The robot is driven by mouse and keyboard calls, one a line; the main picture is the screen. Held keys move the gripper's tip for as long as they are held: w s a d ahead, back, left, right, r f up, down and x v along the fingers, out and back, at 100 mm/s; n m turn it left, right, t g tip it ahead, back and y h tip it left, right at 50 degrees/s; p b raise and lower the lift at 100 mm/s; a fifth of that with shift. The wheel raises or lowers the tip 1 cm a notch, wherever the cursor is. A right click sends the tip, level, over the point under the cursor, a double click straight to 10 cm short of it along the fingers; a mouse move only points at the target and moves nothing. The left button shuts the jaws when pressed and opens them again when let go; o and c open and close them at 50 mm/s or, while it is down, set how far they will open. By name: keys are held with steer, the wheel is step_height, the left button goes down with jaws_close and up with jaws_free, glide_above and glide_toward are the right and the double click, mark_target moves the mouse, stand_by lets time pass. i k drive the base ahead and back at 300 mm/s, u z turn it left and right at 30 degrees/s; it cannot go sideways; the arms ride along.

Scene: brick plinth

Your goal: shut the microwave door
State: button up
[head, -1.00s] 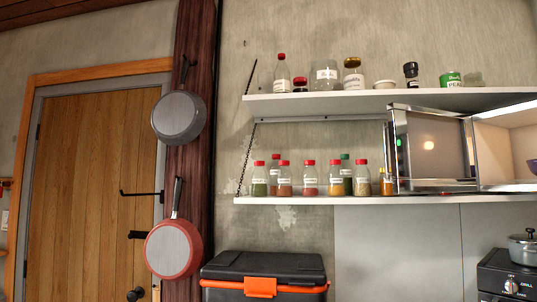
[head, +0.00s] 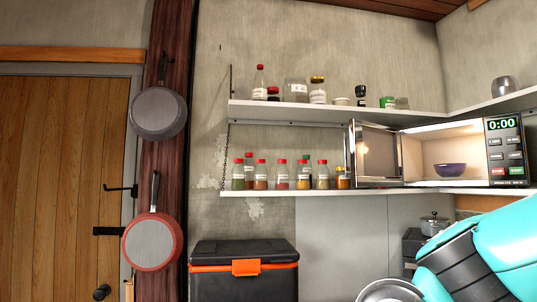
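The microwave (head: 505,150) stands on the lower wall shelf at the right, its display reading 0:00. Its door (head: 376,155) is wide open, swung out to the left. The lit cavity shows, with a purple bowl (head: 450,170) inside. My teal arm reaches in at the lower right, below the microwave. My gripper is not in view.
Several red-capped spice jars (head: 282,174) stand on the lower shelf, left of the door; one is close beside it. The upper shelf (head: 340,108) runs above the microwave. A pot (head: 433,224) sits below. A black-and-orange box (head: 244,268) stands lower left.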

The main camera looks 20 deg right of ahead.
mark_target(375, 149)
steer(key=u, duration=0.25)
steer(key=i, duration=1)
